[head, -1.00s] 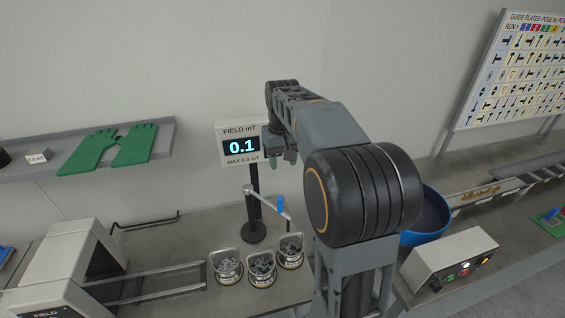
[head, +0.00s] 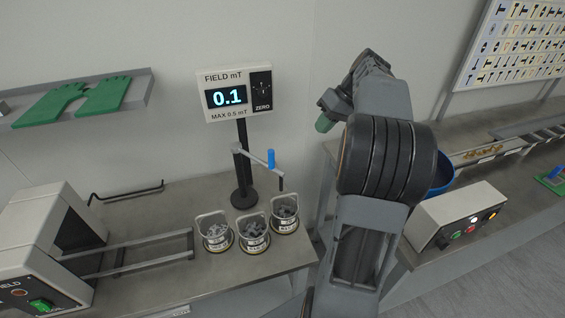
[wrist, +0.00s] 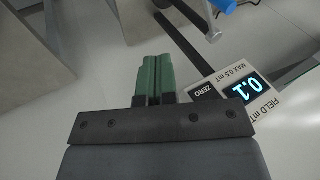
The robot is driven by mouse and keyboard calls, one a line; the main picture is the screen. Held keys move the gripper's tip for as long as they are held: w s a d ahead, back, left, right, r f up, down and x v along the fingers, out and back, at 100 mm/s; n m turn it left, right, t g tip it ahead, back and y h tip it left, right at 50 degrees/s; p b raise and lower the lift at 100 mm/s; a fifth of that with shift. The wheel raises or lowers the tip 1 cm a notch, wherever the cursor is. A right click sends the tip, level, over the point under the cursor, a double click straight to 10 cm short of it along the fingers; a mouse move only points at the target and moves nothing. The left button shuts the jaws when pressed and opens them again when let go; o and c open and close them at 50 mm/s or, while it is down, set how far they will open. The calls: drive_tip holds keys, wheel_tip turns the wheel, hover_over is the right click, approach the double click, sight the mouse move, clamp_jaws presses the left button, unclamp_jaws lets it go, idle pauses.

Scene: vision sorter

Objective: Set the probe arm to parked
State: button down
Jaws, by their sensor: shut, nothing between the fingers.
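The probe arm (head: 256,158) is a thin grey bar on a black post, with a blue grip (head: 271,158) and a dark probe tip hanging at its outer end. It points right and toward me, its tip above the rightmost cup. The field meter (head: 233,95) on the same stand reads 0.1. My gripper (head: 325,122) is to the right of the meter and probe arm, apart from both. In the wrist view its green fingers (wrist: 153,78) are together and empty. The blue grip (wrist: 222,6) is partly visible at that view's top edge.
Several wire-handled cups (head: 254,234) of grey parts stand under the probe arm. Rails (head: 130,262) lead to a white machine (head: 38,235) at left. A control box (head: 462,222) and blue bowl (head: 440,175) are on the right bench. A gap separates the benches.

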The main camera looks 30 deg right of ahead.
drive_tip(key=w+a+f+n+p, duration=0.1)
drive_tip(key=a+f+n, duration=0.1)
drive_tip(key=a, duration=0.3)
drive_tip(key=w+a+f+n+y+p, duration=0.1)
drive_tip(key=w+a+f+n, duration=0.1)
drive_tip(key=a+f, duration=0.2)
drive_tip(key=shift+a+t, duration=0.3)
drive_tip(key=shift+a, duration=0.8)
drive_tip(key=shift+s, duration=0.1)
